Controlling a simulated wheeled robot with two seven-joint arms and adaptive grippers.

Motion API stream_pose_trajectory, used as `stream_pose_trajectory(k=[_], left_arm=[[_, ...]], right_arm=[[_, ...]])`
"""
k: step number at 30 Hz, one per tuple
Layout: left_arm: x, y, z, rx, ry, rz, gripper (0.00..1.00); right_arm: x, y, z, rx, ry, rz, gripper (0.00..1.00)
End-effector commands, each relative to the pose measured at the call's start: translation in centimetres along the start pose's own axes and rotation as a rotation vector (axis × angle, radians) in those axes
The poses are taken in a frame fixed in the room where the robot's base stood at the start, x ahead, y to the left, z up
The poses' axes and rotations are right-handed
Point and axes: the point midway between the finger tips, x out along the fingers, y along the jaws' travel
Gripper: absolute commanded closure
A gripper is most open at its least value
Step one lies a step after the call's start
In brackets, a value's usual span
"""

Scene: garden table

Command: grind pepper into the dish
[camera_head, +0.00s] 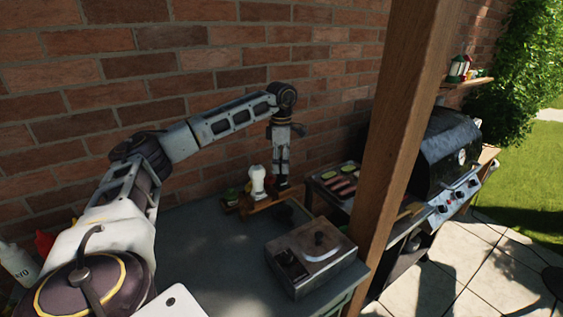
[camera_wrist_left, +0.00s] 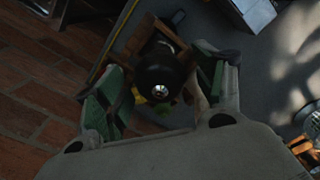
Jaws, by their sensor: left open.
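My left gripper (camera_head: 282,178) points down over a wooden caddy (camera_head: 262,206) by the brick wall. In the left wrist view its fingers stand open on either side of a dark mill with a shiny round tip (camera_wrist_left: 160,75); I cannot tell whether they touch it. The mill is upright in the caddy (camera_wrist_left: 132,38). In the head view the gripper mostly hides the mill. A white mill-shaped object (camera_head: 257,181) stands just left of the gripper. A dark tray (camera_head: 318,188) of meat and vegetables lies to the right; no other dish is clear. My right gripper is not in view.
A green jar (camera_head: 231,197) stands left of the caddy. A metal box with knobs (camera_head: 312,256) sits at the counter's front right. A wooden post (camera_head: 405,110) rises before the grill (camera_head: 447,155). Bottles (camera_head: 18,263) stand far left. The counter's middle (camera_head: 215,250) is clear.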

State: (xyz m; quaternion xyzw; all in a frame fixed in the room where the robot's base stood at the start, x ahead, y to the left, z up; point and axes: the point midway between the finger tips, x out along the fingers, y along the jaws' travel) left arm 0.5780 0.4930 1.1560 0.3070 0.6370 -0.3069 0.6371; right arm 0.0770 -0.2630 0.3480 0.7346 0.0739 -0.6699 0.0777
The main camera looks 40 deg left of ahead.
Motion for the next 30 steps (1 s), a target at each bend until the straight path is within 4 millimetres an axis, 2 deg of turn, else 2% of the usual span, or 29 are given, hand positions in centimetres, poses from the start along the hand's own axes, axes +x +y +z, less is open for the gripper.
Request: stream_pose_trajectory(k=[2,12,23,30], left_arm=[[0.00,0.00,0.00,0.000,0.000,0.000,0.34],[-0.02,0.00,0.00,0.000,0.000,0.000,0.77],[0.00,-0.02,0.01,-0.032,0.001,-0.001,0.77],[0.00,0.00,0.02,-0.126,0.002,-0.001,0.77]], right_arm=[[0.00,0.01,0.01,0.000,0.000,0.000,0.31],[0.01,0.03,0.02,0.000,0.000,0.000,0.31],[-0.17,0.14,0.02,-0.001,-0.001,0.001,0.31],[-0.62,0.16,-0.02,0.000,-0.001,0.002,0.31]])
